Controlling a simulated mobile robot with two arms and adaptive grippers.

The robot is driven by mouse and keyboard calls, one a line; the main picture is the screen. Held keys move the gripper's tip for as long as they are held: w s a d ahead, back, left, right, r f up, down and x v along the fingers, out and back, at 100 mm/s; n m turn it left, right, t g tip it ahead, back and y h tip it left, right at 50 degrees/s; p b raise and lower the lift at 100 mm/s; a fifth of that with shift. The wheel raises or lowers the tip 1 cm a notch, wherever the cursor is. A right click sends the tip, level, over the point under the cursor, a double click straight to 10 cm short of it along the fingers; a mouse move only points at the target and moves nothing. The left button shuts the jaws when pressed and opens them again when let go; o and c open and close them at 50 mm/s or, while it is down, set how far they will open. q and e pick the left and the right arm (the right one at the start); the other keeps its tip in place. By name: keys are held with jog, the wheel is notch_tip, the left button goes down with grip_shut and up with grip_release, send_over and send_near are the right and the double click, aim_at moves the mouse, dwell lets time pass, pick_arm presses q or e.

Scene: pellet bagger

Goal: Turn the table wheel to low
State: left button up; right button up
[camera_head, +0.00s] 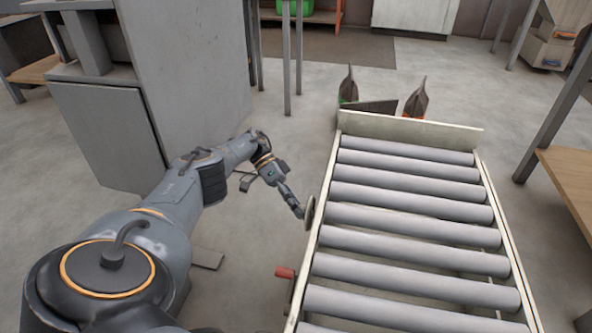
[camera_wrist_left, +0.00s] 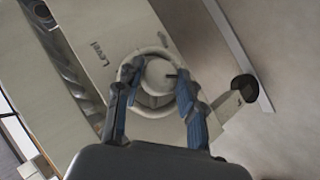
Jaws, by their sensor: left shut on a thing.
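The roller table (camera_head: 328,192) has a round grey table wheel (camera_head: 309,209) on its left side. The wheel also shows in the left wrist view (camera_wrist_left: 151,108), on a pale panel (camera_wrist_left: 85,25) marked "Level". My left gripper (camera_head: 297,208) reaches in from the left and is at the wheel. In the left wrist view its two blue-padded fingers (camera_wrist_left: 157,84) are shut on the wheel, one at each side. The fingers hide parts of the rim. I cannot read a low mark or the wheel's setting. My right gripper is not in view.
A red-handled crank (camera_head: 285,272) sticks out of the table's left side, nearer than the wheel. A tall grey cabinet (camera_head: 190,70) stands behind my left arm. Thin posts (camera_head: 287,60) stand behind the gripper. A wooden bench (camera_head: 570,185) is at right. Floor between cabinet and table is mostly clear.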

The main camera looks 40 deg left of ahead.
pick_arm(q)
jog(key=shift+w+d, duration=0.1)
dwell(0.3)
jog(key=o, duration=0.9)
notch_tip(320, 180, up, 10)
dwell(0.4)
